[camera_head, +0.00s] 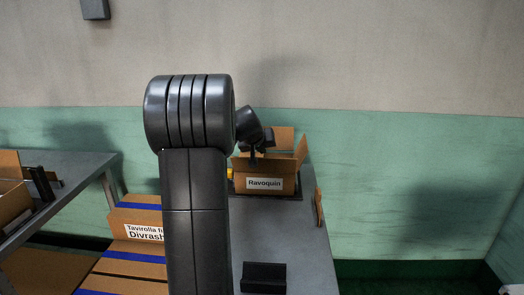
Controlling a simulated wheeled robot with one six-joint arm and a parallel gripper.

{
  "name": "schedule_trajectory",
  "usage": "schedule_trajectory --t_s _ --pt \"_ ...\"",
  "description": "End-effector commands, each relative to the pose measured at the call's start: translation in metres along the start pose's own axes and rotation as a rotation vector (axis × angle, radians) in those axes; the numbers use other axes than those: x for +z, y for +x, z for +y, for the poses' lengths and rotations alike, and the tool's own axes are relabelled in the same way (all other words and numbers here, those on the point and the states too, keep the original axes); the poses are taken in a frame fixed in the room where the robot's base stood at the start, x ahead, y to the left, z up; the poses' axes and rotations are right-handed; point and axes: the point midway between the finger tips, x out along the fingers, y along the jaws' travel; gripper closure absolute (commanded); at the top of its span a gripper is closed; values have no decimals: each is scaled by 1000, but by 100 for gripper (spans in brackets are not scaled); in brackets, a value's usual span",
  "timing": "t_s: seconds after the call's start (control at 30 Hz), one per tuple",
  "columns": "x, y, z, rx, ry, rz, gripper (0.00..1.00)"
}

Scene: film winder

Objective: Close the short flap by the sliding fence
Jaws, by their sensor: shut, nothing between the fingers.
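An open cardboard box (264,186) labelled Ravoquin stands on the grey table, behind and right of my arm. Its back flap (282,137) stands up, and its right flap (302,151) stands up leaning outward. The left side of the box is partly hidden by my arm. My gripper (253,158) is small in the view, shut and empty, pointing down at the box's upper left; whether it touches a flap I cannot tell. I cannot clearly make out a sliding fence; a dark edge shows around the box's base.
A black block (264,278) lies at the table's front. A thin brown piece (319,206) is at the table's right edge. Boxes with blue stripes, one labelled (136,232), stand lower left. Another grey table (75,170) holds an open box. Bare tabletop (275,230) lies before the Ravoquin box.

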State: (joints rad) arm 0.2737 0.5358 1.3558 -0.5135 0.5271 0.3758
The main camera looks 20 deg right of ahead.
Motion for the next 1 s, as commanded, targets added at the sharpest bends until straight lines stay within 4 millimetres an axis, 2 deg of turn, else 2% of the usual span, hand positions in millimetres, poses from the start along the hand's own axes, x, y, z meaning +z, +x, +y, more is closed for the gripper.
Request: schedule_trajectory --t_s 0.17,0.4,0.6,0.8,1.0 --pt "-22 -29 8 -1 0 3 100" --pt "-18 -76 16 -1 1 5 100" --pt "-17 -108 21 -1 0 3 100" --pt "-16 -122 23 -1 0 1 100" --pt "-16 -123 23 -1 0 0 100"
